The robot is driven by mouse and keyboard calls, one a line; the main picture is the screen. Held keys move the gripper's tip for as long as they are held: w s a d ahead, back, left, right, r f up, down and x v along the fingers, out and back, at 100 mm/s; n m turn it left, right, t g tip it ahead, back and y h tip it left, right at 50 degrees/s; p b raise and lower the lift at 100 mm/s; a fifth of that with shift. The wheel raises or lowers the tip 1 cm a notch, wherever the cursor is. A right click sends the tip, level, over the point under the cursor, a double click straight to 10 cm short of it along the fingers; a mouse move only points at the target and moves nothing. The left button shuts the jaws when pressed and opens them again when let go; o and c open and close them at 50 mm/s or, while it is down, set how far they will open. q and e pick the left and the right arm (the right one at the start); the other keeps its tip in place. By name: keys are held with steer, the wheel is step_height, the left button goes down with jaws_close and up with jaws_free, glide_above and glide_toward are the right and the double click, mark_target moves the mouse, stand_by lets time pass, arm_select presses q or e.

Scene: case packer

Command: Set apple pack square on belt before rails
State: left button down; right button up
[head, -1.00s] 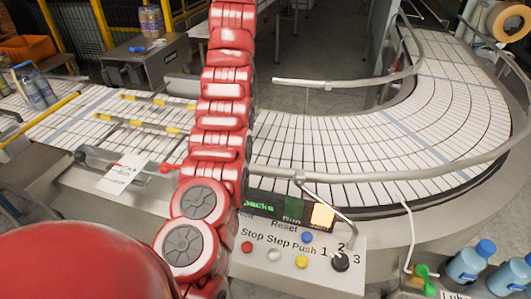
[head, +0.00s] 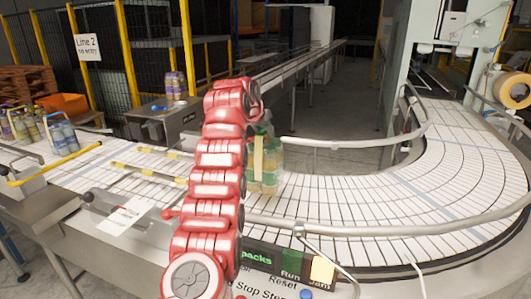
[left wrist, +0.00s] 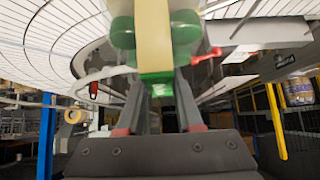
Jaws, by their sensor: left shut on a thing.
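The apple pack (head: 266,172), green-capped bottles with a yellow band, is at the belt (head: 330,195), right of my left arm, which hides its left side. It looks upright; I cannot tell whether its base touches the belt. In the left wrist view the pack (left wrist: 153,40) shows close up, with a green part between the fingers. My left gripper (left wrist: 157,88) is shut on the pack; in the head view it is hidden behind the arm. The curved metal rails (head: 350,143) run along the belt beyond and in front of the pack. My right gripper is not in view.
More bottle packs (head: 62,136) stand at the far left. The control panel (head: 290,262) is in front. The belt curve at right is clear.

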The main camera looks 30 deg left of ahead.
mark_target(265, 146)
arm_select(q)
steer(key=shift+w+a+f+p, duration=0.2)
steer(key=shift+f+p, duration=0.15)
steer(key=shift+f, duration=0.55)
steer(key=shift+s+d+f+p, duration=0.15)
steer(key=shift+f+p, duration=0.25)
steer(key=shift+f, duration=0.1)
steer(key=shift+f+p, duration=0.8)
steer(key=shift+f, duration=0.95)
